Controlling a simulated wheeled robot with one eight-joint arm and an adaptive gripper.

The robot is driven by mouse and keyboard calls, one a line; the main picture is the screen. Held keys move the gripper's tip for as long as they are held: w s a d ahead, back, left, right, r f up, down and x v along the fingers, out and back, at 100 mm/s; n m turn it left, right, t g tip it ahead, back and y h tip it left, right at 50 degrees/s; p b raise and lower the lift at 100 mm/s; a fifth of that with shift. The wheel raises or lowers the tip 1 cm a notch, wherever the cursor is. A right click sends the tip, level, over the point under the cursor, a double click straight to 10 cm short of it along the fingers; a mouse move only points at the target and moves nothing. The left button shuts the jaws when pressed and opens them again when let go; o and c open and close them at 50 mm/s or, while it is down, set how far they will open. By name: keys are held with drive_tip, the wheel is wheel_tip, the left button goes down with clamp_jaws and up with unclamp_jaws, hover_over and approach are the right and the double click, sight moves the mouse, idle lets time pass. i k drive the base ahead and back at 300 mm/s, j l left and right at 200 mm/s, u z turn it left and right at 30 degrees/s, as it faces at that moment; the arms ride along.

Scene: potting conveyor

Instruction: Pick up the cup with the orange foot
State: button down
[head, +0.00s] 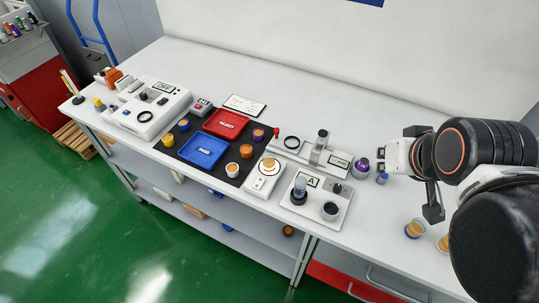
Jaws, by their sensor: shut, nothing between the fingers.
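Several small cups with tan or orange tops stand around the dark mat. One at the mat's right edge (246,152) looks orange down its side. A paler cup (232,169) stands just below it, and a cup with a dark purple side (258,135) stands above it. At the table's front right are a cup with a blue foot (414,229) and another cup (443,243) partly hidden by my arm; its foot is unclear. My gripper (384,165) is at the right, shut and empty, above the table, apart from these cups.
A red tray (226,124) and a blue tray (204,150) lie on the mat. A white scale (262,186) bears a cup. A fixture marked A (316,205) and a purple-topped item (362,164) stand left of my gripper. The table's back strip is clear.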

sight(268, 157)
drive_tip(key=k+j, duration=0.1)
drive_tip(key=j, duration=0.4)
drive_tip(key=k+j+z, duration=0.1)
drive_tip(key=j, duration=0.45)
drive_tip(key=k+j, duration=0.1)
drive_tip(key=j, duration=0.4)
drive_tip(key=k+j, duration=0.1)
drive_tip(key=j, duration=0.3)
drive_tip(key=k+j+u, duration=0.1)
drive_tip(key=j, duration=0.3)
drive_tip(key=k+j, duration=0.1)
drive_tip(key=j, duration=0.3)
drive_tip(key=i+l+z, duration=0.2)
drive_tip(key=k, duration=0.1)
